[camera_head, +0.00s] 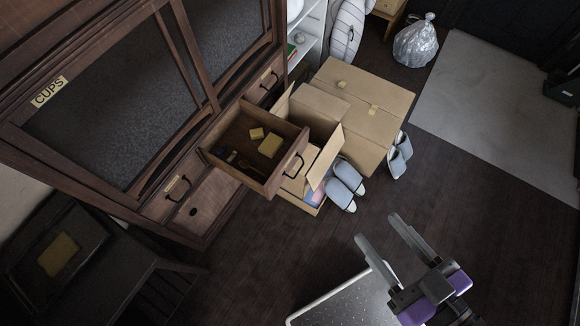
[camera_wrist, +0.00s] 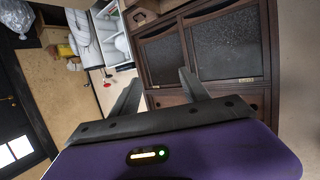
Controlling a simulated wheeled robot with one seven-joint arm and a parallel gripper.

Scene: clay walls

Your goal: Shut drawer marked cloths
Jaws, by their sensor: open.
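A wooden drawer (camera_head: 277,182) stands pulled out from the middle of the dark cabinet's lower row. Its front carries a dark bar handle (camera_head: 293,165). Yellow sponges (camera_head: 270,146) and small items lie inside. I cannot read any label on this drawer's front. Two neighbouring drawers are shut, one to its left (camera_head: 178,188) and one to its right (camera_head: 264,84); their small labels are too small to read. My gripper (camera_head: 378,229) is open and empty, in front of the drawer and to its lower right, apart from it. Its fingers also show in the wrist view (camera_wrist: 158,82).
Open cardboard boxes (camera_head: 365,105) stand close to the drawer's right. Grey-blue slippers (camera_head: 346,183) lie on the floor by them. The cabinet (camera_head: 125,100) has a CUPS sign (camera_head: 49,91). A dark bench (camera_head: 110,270) stands lower left. Dark floor (camera_head: 250,250) before the drawer is clear.

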